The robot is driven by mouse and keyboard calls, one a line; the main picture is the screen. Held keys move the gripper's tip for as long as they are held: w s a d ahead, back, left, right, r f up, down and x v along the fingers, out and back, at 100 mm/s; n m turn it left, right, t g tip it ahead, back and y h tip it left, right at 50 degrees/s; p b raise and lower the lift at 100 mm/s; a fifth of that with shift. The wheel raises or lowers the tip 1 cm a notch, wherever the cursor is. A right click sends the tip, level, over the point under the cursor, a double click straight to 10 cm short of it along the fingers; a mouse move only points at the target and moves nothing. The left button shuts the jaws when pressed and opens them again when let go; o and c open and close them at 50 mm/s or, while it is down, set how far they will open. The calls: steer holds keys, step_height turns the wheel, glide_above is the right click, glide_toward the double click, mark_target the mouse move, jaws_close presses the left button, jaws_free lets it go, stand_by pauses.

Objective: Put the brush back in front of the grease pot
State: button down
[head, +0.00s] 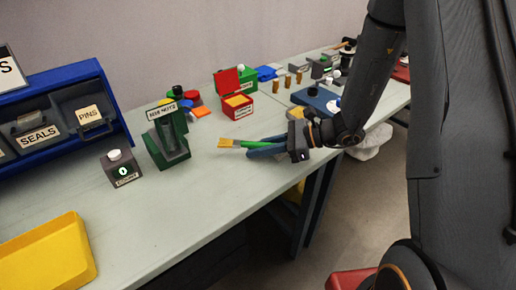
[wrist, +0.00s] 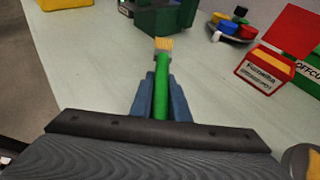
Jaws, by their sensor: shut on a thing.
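The brush has a green handle (head: 256,144) and pale yellow bristles (head: 227,143). My gripper (head: 250,150) is shut on the handle and holds the brush over the front part of the bench, bristles pointing left. In the wrist view my blue fingers (wrist: 161,80) close on both sides of the green handle (wrist: 161,68), and the bristles (wrist: 164,44) point away from me toward a dark green stand. I cannot tell for sure which thing is the grease pot. A small black-topped pot (head: 178,91) stands among coloured pieces at the back.
The dark green labelled stand (head: 168,143) is left of the bristles. A grey counter box (head: 121,168), blue bin rack (head: 62,113) and yellow tray (head: 48,255) lie further left. A red box (head: 237,105) with open lid stands behind. The bench front (head: 215,200) is bare.

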steer(key=shift+f, duration=0.15)
steer(key=shift+f, duration=0.25)
steer(key=c, duration=1.7)
jaws_free()
steer(key=shift+s+f, duration=0.1)
